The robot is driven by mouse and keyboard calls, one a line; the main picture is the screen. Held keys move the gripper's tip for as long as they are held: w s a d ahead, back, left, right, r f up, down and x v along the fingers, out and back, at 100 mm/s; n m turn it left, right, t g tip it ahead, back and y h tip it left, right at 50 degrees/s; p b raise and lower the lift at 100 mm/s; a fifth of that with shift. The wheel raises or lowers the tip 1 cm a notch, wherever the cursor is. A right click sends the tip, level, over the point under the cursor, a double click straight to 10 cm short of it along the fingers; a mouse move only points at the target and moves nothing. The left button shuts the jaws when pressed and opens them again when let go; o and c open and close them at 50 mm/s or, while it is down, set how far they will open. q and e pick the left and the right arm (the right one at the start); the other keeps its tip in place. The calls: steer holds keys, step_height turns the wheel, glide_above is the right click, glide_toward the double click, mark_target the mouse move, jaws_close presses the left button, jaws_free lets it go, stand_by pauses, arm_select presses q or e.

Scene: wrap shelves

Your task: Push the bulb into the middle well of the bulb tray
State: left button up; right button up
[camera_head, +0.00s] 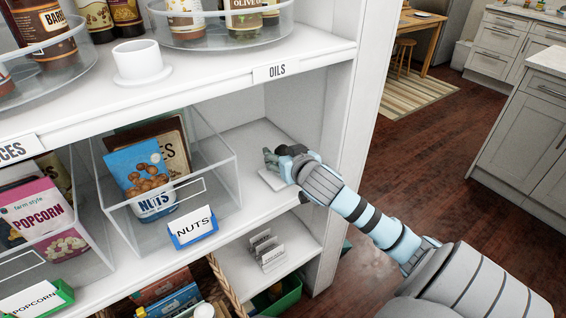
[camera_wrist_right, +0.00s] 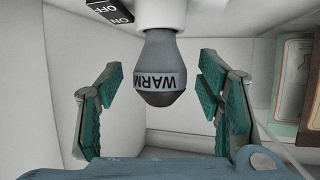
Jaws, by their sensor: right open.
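My right gripper (camera_wrist_right: 163,97) is open, one teal-padded finger on each side of the bulb, with a gap on both sides. In the head view my right gripper (camera_head: 278,160) reaches into the shelf bay below the OILS label; the bulb is not visible there. A pale flat piece (camera_head: 271,181) lies under the gripper, partly hidden. I cannot make out a bulb tray with wells. My left gripper is not in view.
A clear bin (camera_head: 225,170) of nuts stands left of my right gripper. The white side panel (camera_head: 350,130) is close on the right. A small slotted rack (camera_head: 266,250) sits on the shelf below. An ON/OFF label (camera_wrist_right: 112,10) is beside the fitting.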

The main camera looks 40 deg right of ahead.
steer(key=shift+w+d+f, duration=0.15)
steer(key=shift+w+f, duration=0.05)
steer(key=shift+w, duration=0.3)
steer(key=shift+s, duration=0.15)
steer(key=c, duration=1.1)
